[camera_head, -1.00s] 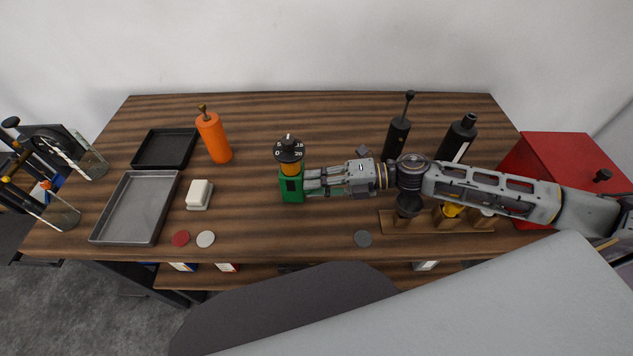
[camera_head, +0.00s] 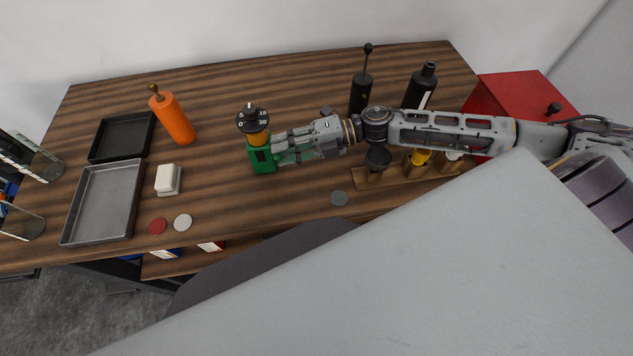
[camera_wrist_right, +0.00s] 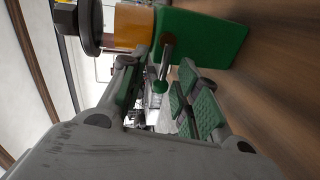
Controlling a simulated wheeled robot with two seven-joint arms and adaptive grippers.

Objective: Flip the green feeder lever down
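The green feeder (camera_head: 262,159) stands upright on the table, with an orange-yellow section and a black numbered dial (camera_head: 253,120) on top. In the right wrist view its green body (camera_wrist_right: 205,35) is at the top. Whether a finger touches the lever is unclear. My left gripper is out of view.
An orange bottle (camera_head: 173,118), black tray (camera_head: 122,137), grey tray (camera_head: 104,203) and white block (camera_head: 168,179) lie left. A wooden rack (camera_head: 408,176) is under my right arm. Black bottles (camera_head: 421,87) and a red box (camera_head: 515,103) are at right.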

